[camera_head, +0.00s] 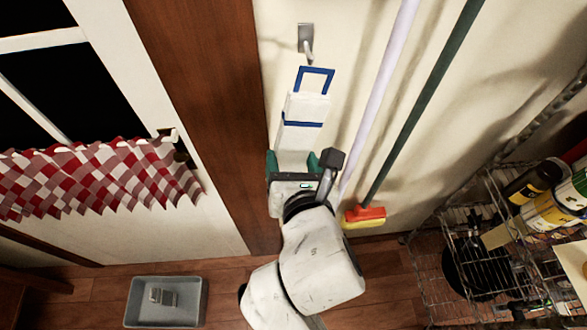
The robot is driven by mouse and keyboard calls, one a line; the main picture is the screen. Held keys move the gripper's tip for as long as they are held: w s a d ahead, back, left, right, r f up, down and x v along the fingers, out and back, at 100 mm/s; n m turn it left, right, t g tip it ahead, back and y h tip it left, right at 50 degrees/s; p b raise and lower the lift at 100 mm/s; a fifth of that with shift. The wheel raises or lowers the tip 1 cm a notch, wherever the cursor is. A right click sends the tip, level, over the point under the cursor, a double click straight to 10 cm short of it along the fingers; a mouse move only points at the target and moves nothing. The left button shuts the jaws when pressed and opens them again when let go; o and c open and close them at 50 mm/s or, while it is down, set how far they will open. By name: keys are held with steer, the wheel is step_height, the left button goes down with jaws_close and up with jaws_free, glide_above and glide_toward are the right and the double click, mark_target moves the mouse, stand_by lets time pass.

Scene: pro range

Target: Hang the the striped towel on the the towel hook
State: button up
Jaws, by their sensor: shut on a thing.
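The striped towel (306,107) is white with blue bands and has a square blue loop (315,79) at its top end. My gripper (293,163) is shut on the lower part of the towel and holds it up in front of the cream wall. The towel hook (306,42) is a grey metal hook on the wall, just above the loop in the picture. A gap shows between the loop and the hook's lower end. The depth between the towel and the wall is hard to tell. My gripper hides the towel's bottom end.
A pale pole (378,88) and a green-handled broom (424,98) lean on the wall to the right. A wire rack (433,283) with bottles stands at right. A grey bin (197,304) is on the floor at left. A brown wooden post (205,90) is left of the towel.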

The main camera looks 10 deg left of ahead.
steer(key=r+b+x, duration=0.1)
steer(key=b+x, duration=0.1)
steer(key=x, duration=0.5)
steer(key=shift+w+d+b, duration=0.2)
steer(key=shift+w+b, duration=0.1)
steer(key=shift+w, duration=0.15)
stand_by(0.5)
steer(key=shift+f, duration=0.2)
stand_by(0.5)
steer(key=o, duration=1.4)
steer(key=shift+r, duration=0.1)
steer(key=shift+s+d+p, duration=0.45)
steer(key=shift+s+p, duration=0.1)
steer(key=shift+s, duration=1.05)
steer(key=shift+s+d+p, duration=0.45)
steer(key=shift+s+p, duration=0.15)
steer(key=shift+s, duration=1)
steer(key=shift+s+d+p, duration=0.45)
steer(key=shift+s+p, duration=0.1)
steer(key=shift+s, duration=1.05)
